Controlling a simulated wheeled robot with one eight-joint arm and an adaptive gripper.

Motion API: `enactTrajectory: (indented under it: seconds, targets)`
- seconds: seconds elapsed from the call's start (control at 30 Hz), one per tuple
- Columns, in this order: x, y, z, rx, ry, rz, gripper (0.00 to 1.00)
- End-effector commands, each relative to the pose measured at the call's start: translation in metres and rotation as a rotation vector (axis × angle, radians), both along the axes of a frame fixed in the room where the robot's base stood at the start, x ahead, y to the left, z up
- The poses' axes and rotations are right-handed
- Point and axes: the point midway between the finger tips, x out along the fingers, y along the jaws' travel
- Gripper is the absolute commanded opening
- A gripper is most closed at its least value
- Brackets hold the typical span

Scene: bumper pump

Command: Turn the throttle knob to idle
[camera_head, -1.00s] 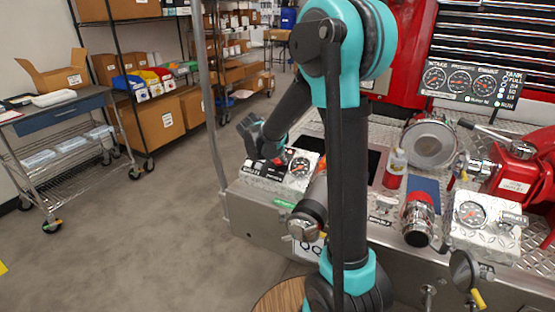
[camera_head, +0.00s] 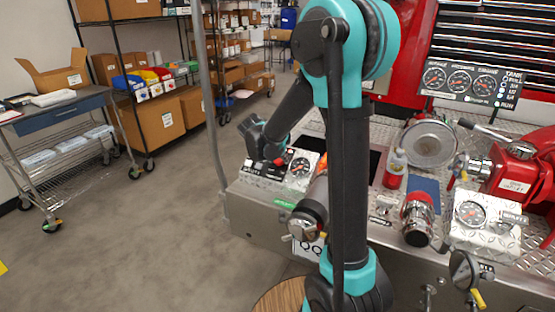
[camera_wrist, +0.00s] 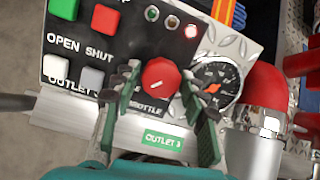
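The red throttle knob (camera_wrist: 160,77) is on the black panel face in the wrist view, above the partly covered word THROTTLE. Whether either finger touches the knob is unclear. In the head view my gripper (camera_head: 268,152) is at the control box (camera_head: 300,176), and its fingertips are too small to read. The idle marking cannot be made out.
A round gauge (camera_wrist: 216,82) sits just right of the knob. Green, red and grey buttons (camera_wrist: 92,45) are to the left, small indicator lamps (camera_wrist: 171,22) above. A green OUTLET 3 label (camera_wrist: 163,140) is below. A red-capped metal fitting (camera_wrist: 262,105) stands at the right.

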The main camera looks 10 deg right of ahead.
Motion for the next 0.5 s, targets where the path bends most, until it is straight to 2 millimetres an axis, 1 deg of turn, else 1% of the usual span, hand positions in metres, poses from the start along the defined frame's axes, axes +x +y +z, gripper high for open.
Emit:
enactTrajectory:
  seconds: [0.03, 0.07, 0.1, 0.37, 0.5]
  targets:
    - [0.0, -0.0001, 0.0001, 0.0, 0.0, 0.0, 0.52]
    - [0.0001, -0.0002, 0.0, 0.0, 0.0, 0.0, 0.56]
    - [0.0001, -0.0003, 0.0001, 0.0, 0.0, -0.001, 0.57]
    - [-0.0002, -0.0004, 0.0006, -0.001, -0.001, -0.001, 0.57]
    - [-0.0038, 0.0028, 0.0068, -0.001, -0.001, -0.001, 0.57]
